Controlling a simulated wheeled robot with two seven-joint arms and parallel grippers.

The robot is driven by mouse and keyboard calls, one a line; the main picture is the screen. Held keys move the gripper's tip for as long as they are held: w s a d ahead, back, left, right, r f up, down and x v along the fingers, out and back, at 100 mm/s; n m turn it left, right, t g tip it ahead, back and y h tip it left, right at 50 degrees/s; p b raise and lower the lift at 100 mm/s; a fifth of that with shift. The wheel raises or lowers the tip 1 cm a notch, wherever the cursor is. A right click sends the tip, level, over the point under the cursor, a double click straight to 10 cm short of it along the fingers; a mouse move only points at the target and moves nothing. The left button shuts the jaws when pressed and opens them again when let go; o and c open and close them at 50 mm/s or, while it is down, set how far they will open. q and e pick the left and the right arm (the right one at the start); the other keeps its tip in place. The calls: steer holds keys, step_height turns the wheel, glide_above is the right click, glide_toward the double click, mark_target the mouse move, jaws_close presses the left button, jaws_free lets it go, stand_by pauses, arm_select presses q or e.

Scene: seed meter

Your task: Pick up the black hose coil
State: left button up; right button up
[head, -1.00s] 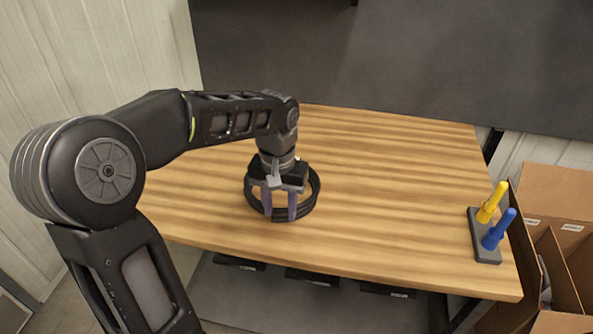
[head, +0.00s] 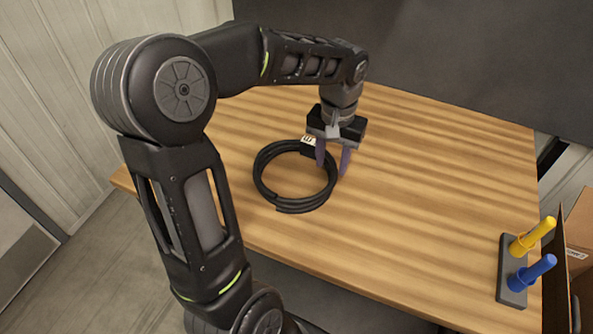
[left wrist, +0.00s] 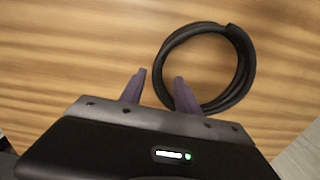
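The black hose coil (head: 298,206) lies flat on the wooden table, with a small white tag at its back edge. My left gripper (head: 332,170) is above the coil's right side and points down, its two purple-grey fingers apart with nothing held. In the head view, one finger overlaps the coil's right rim and the other is just outside it. In the left wrist view, the coil (left wrist: 247,72) is right of centre. Its near-left strand shows between the fingers there, partly hidden by one finger. I cannot tell how far the fingertips are above the coil. My right gripper is not in view.
The wooden table (head: 440,190) is clear around the coil. A dark stand (head: 506,265) with a yellow peg (head: 535,235) and a blue peg (head: 533,271) is at the right edge. A cardboard box (head: 580,235) stands beyond that edge. A dark panel is behind the table.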

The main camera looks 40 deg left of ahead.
mark_target(330, 179)
arm_select(q)
steer(key=shift+f, duration=1)
step_height(330, 179, down, 5)
steer(key=shift+f+p, duration=0.1)
steer(key=shift+p, duration=0.65)
steer(key=shift+c, duration=0.5)
jaws_close()
